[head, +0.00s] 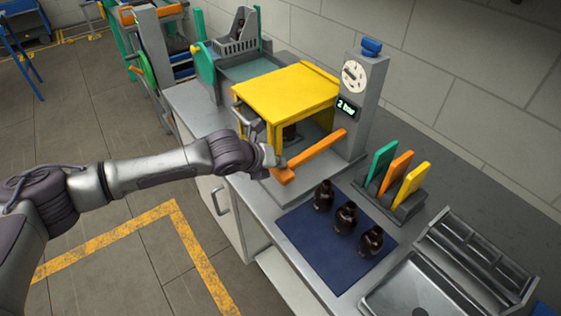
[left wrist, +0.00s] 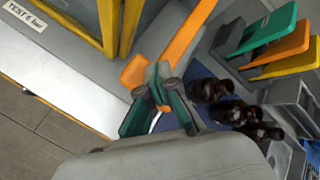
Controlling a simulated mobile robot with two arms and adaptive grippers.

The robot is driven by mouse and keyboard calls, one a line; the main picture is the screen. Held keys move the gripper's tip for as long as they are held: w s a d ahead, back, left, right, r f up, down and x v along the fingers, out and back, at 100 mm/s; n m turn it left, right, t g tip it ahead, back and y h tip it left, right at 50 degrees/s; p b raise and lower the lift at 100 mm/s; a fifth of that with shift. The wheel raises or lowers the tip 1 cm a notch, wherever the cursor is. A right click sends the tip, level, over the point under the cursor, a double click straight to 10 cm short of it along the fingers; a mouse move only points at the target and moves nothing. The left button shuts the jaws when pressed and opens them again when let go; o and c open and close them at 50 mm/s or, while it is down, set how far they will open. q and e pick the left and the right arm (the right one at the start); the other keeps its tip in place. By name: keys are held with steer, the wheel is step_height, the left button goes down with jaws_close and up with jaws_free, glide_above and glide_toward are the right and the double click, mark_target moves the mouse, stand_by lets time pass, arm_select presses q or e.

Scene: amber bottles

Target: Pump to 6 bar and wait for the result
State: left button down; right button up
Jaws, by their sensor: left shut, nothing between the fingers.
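My left gripper (head: 270,163) is shut and empty. It is at the outer end of the orange pump lever (head: 318,152). In the left wrist view its fingertips (left wrist: 161,92) are close beside the orange lever (left wrist: 180,42); I cannot tell whether they touch. The grey column (head: 370,105) behind the lever carries a round dial gauge (head: 354,75) and a small display (head: 347,107) reading 2 bar. A yellow guard (head: 290,90) stands left of the lever, with a dark object (head: 290,133) partly hidden under it. My right gripper is not in view.
Three amber bottles (head: 345,215) stand on a blue mat (head: 300,232). Green, orange (head: 396,172) and yellow cards stand in a rack. A metal tray (head: 410,290) is at the front right. A label (left wrist: 24,17) reads TEST 6 bar.

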arm_select(q)
steer(key=shift+f+b, duration=0.5)
steer(key=shift+f, duration=0.8)
stand_by(0.7)
steer(key=shift+r, duration=0.15)
stand_by(0.4)
step_height(320, 180, up, 6)
steer(key=p, duration=0.6)
steer(key=shift+p, duration=0.35)
step_height(320, 180, up, 5)
steer(key=p, duration=0.4)
steer(key=shift+r+p, duration=0.1)
steer(key=shift+p, duration=0.3)
stand_by(0.6)
